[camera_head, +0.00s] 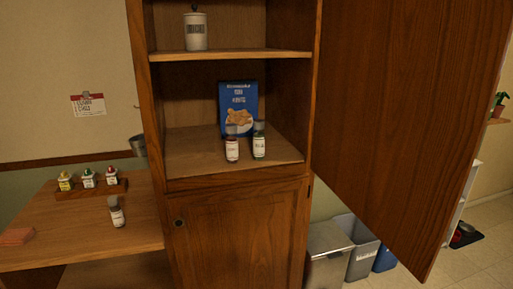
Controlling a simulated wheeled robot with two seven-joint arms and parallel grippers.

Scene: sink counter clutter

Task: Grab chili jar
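Two small spice jars stand side by side on the lower shelf of an open wooden cabinet. The left jar (232,149) has reddish contents and a white label. The right jar (259,140) looks dark green with a white label. A third similar jar (116,212), with a grey lid and white label, stands slightly tilted in view on the wooden counter at left. The labels are too small to read, so I cannot tell which is the chili jar. Neither of my grippers is in view.
A blue box (238,98) stands behind the shelf jars. A white canister (195,31) is on the upper shelf. The open cabinet door (410,100) fills the right side. A rack (90,188) with several small bottles and a pink sponge (16,236) are on the counter.

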